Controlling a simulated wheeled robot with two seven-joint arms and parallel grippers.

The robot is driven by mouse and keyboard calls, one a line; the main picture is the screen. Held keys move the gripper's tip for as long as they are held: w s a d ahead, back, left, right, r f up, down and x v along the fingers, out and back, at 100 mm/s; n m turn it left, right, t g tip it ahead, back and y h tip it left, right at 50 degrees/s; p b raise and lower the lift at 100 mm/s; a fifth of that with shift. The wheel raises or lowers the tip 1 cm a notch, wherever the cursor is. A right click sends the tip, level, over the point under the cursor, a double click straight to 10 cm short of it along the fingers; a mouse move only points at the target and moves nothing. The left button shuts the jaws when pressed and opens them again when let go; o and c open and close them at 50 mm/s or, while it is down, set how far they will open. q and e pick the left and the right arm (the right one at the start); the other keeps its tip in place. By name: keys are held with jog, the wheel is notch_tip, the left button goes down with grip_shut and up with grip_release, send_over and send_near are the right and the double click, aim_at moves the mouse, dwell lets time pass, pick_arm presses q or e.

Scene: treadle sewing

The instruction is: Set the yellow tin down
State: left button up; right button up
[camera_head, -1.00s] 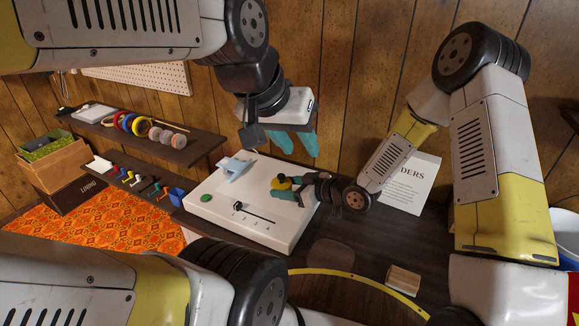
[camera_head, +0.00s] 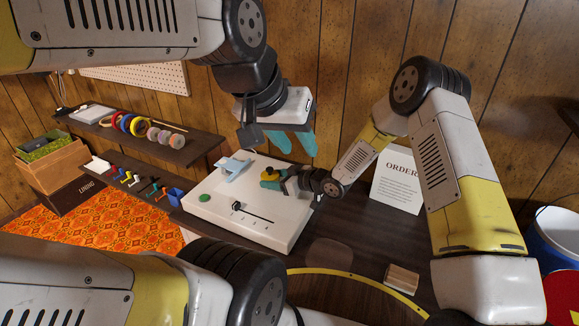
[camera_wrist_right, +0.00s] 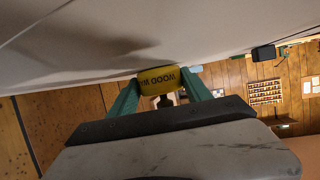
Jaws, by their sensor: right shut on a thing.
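The yellow tin (camera_head: 269,175) is small and has a dark top in the head view. It is between the teal fingers of my right gripper (camera_head: 270,181), over the white machine's flat top (camera_head: 222,204). In the right wrist view the tin (camera_wrist_right: 158,79) shows lettering and sits between both fingertips, very close to the white surface; I cannot tell whether it touches. My left gripper (camera_head: 294,143) hangs above and behind the machine, its teal fingers apart and empty.
The white top carries a light-blue piece (camera_head: 233,167), a green button (camera_head: 204,198) and a slider (camera_head: 240,210). Shelves with tape rolls (camera_head: 137,126) stand left. A wooden block (camera_head: 402,279) and an orders sheet (camera_head: 398,184) are at right.

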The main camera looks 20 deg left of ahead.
jog(key=shift+f, duration=0.1)
jog(key=o, duration=1.2)
jog(key=shift+o, duration=1.4)
